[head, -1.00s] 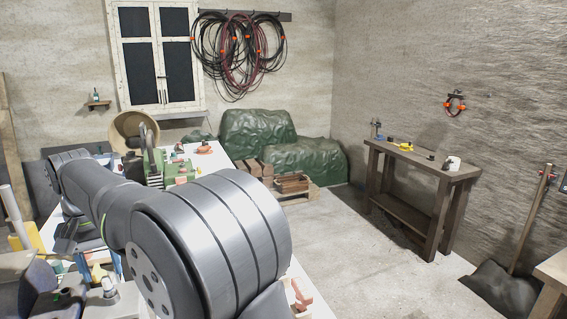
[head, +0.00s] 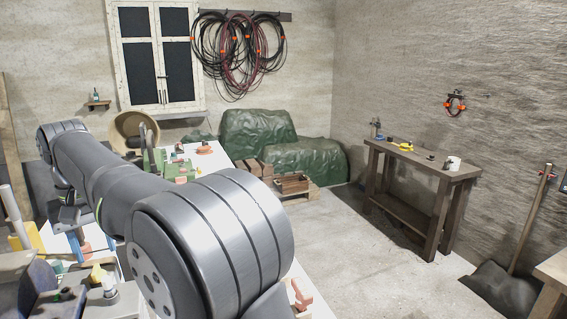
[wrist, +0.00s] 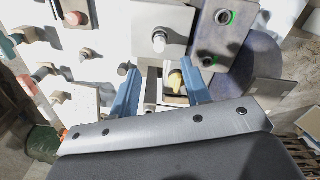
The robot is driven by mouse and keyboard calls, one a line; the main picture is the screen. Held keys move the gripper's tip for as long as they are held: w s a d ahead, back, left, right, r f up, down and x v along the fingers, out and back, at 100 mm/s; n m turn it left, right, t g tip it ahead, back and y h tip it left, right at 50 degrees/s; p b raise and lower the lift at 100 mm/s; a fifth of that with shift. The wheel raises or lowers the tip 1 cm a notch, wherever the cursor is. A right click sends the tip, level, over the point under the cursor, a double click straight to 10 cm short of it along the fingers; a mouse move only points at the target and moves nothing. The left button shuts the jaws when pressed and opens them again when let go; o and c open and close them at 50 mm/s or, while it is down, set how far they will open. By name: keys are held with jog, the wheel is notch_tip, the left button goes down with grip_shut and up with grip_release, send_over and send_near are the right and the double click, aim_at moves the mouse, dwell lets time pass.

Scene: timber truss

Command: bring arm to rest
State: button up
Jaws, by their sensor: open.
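My gripper shows in the wrist view (wrist: 163,88) with its two blue fingers apart. A small yellow piece (wrist: 175,80) shows between the fingers in that picture; I see no contact with it. In the head view my grey arm reaches from the lower middle to the upper left over a white table (head: 228,160). The gripper's blue fingers show at the left, partly hidden beside the arm. A yellow piece (head: 98,272) is below them, among grey fittings.
Grey blocks with pegs (wrist: 160,32) crowd the white surface in the wrist view. A green machine (head: 178,163) and a round tan bowl (head: 133,128) stand behind the arm. A wooden bench (head: 420,165) is at the right. The floor (head: 350,260) between is clear.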

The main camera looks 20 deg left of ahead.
notch_tip(320, 180, up, 8)
jog(key=w+d+f+m, duration=0.1)
jog(key=w+d, duration=0.2)
jog(key=w, duration=0.3)
jog(key=w+d+f+m, duration=0.1)
jog(key=w+d, duration=0.3)
jog(key=w, duration=0.3)
jog(key=shift+w+d+t+y, duration=0.15)
jog(key=shift+d+t+y, duration=0.15)
jog(key=shift+t, duration=0.1)
